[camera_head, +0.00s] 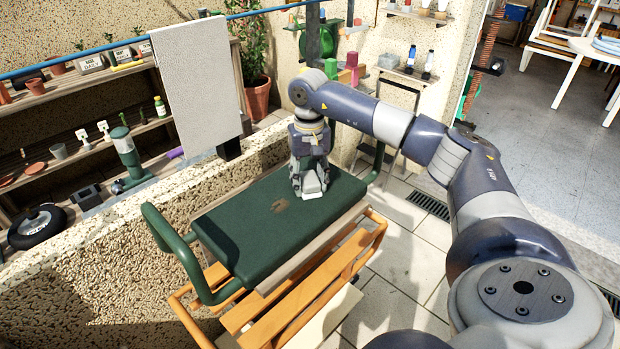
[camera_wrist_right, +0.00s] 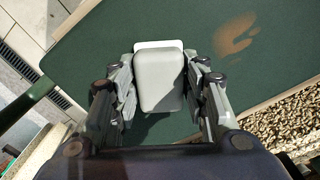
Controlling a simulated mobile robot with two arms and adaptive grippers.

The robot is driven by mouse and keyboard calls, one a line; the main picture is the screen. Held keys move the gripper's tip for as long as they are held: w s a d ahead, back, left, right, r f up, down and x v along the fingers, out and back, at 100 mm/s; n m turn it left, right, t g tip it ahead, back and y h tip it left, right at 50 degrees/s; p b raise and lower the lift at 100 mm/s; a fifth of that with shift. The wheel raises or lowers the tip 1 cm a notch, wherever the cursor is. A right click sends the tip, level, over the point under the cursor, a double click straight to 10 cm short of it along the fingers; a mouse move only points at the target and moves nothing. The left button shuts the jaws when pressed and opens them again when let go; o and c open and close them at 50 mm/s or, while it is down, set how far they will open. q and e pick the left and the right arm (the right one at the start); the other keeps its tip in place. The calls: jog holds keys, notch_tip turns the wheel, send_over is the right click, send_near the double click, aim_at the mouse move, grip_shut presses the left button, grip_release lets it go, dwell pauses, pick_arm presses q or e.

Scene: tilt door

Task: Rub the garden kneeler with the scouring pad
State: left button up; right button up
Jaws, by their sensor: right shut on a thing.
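The garden kneeler (camera_head: 245,235) has a dark green padded top and green tube handles at its ends. It rests on a slatted wooden stand. Brown smudges (camera_head: 281,207) mark the middle of the pad; one smudge also shows at the upper right of the wrist view (camera_wrist_right: 235,34). My right gripper (camera_head: 311,192) points down over the far half of the pad, beyond the smudges. It is shut on the scouring pad (camera_wrist_right: 160,82), a grey block with a white edge. The pad is at or just above the green surface; I cannot tell if it touches. My left gripper is out of view.
A rough stone wall (camera_head: 90,275) runs along the left of the kneeler, with a grey cloth (camera_head: 195,85) hanging above it. Wooden shelves (camera_head: 60,160) with pots and tools stand behind. The tiled floor (camera_head: 400,250) to the right is clear.

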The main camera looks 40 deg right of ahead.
aim_at(276, 214)
jog(key=shift+s+a+f+p, duration=0.1)
jog(key=shift+s+a+p, duration=0.15)
jog(key=shift+a, duration=1.9)
jog(key=shift+s+a+f+p, duration=0.1)
jog(key=shift+s+a, duration=0.1)
jog(key=shift+a, duration=1.9)
jog(key=shift+a+r, duration=0.15)
jog(key=shift+a, duration=1.2)
